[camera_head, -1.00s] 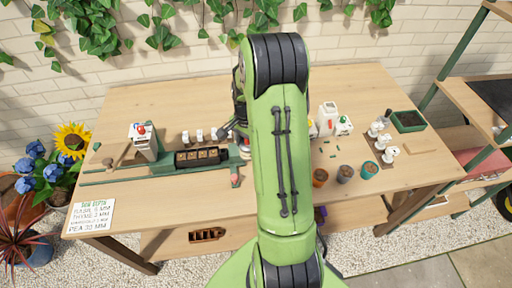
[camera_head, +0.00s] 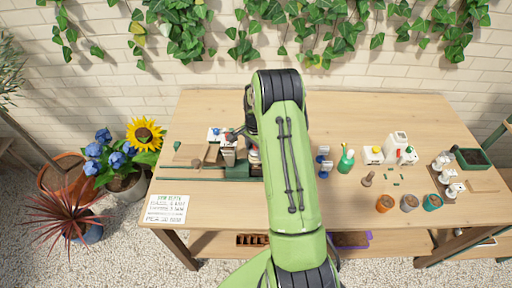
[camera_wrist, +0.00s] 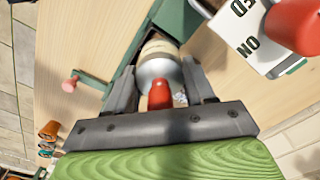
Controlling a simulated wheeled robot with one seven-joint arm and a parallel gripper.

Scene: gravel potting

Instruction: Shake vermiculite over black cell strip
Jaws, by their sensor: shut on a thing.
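In the wrist view, my gripper (camera_wrist: 160,72) is shut on a cream and grey shaker-like bottle (camera_wrist: 158,50) with a red tip. The red tip faces the camera and the far end points toward the green station. A label on the bottle cannot be read. In the head view, my arm hides most of the gripper and bottle. The green station (camera_head: 232,171) shows only at its left part. The black cell strip is hidden behind my arm, and it cannot be told whether any vermiculite is falling.
A white box with a red knob (camera_wrist: 262,32) and "ON" lettering stands close to the gripper. A sign (camera_head: 166,209) lies front left.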

